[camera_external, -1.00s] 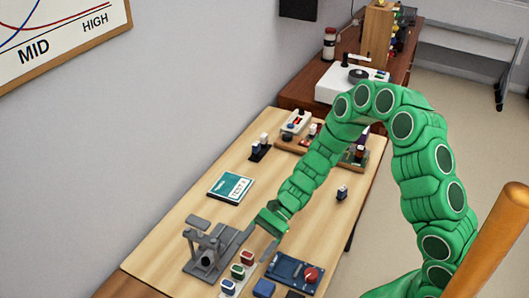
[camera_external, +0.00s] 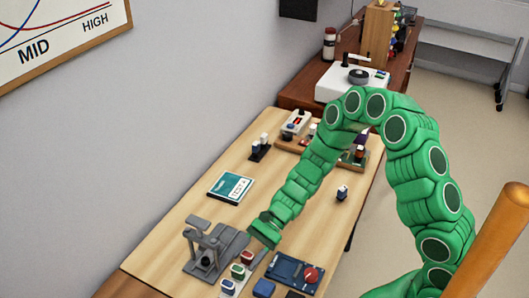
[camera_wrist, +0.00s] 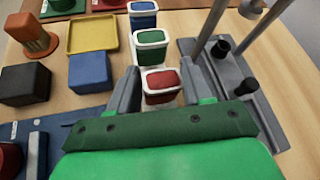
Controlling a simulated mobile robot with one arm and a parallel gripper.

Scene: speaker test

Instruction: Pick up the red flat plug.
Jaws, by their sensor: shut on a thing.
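The red flat plug (camera_wrist: 163,80) has a white rim and a red top. It is the nearest of a row in the wrist view, with a green plug (camera_wrist: 150,36) and a blue plug (camera_wrist: 142,6) behind it. My gripper (camera_wrist: 160,76) is shut on the red plug, one grey finger on each side. In the external view the red plug (camera_external: 248,257) is beside my gripper (camera_external: 254,250), low over the table, in line with the other plugs. I cannot tell whether it is lifted.
A grey stand (camera_external: 203,252) is close on the left of my gripper; it is on the right in the wrist view. A blue board with a red knob (camera_external: 292,272) lies on the other side. A teal booklet (camera_external: 230,187) lies farther back.

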